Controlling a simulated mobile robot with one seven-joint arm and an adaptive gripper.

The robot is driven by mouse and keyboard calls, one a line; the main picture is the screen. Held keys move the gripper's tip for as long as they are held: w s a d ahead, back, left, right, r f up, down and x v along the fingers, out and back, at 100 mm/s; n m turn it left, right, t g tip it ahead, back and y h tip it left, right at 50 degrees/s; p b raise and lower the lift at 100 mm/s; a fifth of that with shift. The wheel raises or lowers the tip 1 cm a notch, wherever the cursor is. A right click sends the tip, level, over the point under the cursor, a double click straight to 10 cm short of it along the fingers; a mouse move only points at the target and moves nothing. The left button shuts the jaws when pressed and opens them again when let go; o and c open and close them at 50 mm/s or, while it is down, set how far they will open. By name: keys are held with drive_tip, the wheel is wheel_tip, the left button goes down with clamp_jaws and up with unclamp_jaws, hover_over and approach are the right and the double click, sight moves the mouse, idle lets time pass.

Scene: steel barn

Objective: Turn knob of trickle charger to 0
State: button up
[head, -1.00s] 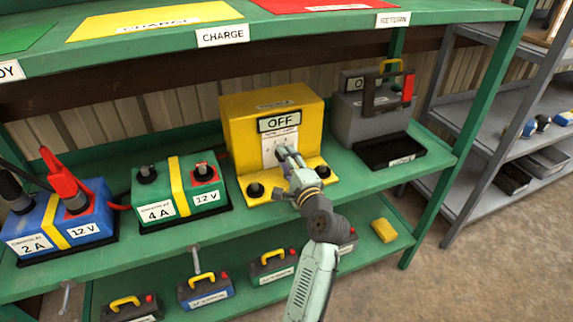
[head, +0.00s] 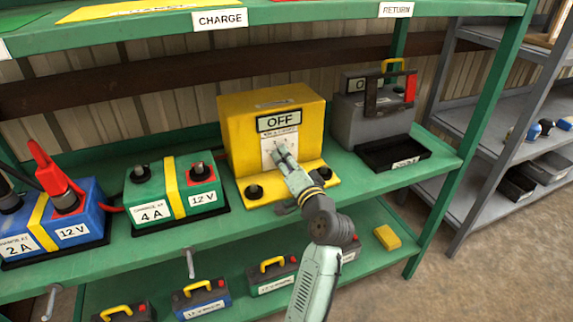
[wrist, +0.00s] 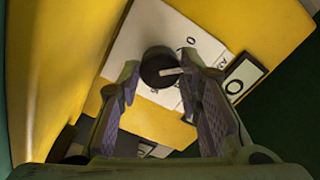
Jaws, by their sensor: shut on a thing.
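The trickle charger is taken to be the yellow box (head: 235,130) on the green shelf, with an OFF sign (head: 279,121) above a white dial panel (head: 270,143). In the wrist view its round black knob (wrist: 155,66) sits on the white dial plate (wrist: 140,35), with a pale mark pointing right. A 0 is printed on the plate above and right of the knob. My gripper (head: 280,153) is at the panel, shut on the knob, with a finger on either side in the wrist view (wrist: 160,76). In the head view the gripper hides the knob.
Black terminals (head: 254,192) stand on the charger's front ledge. A green 12 V battery (head: 150,190) and a blue one (head: 90,220) stand left. A grey unit with a black tray (head: 395,152) stands right. The lower shelf holds small batteries (head: 200,298) and a yellow block (head: 387,237).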

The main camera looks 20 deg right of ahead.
idle(0.3)
drive_tip(key=o, duration=1.2)
drive_tip(key=shift+c, duration=0.2)
drive_tip(key=s, duration=1.1)
drive_tip(key=shift+d, duration=0.25)
drive_tip(key=shift+s, duration=0.5)
drive_tip(key=shift+a, duration=0.1)
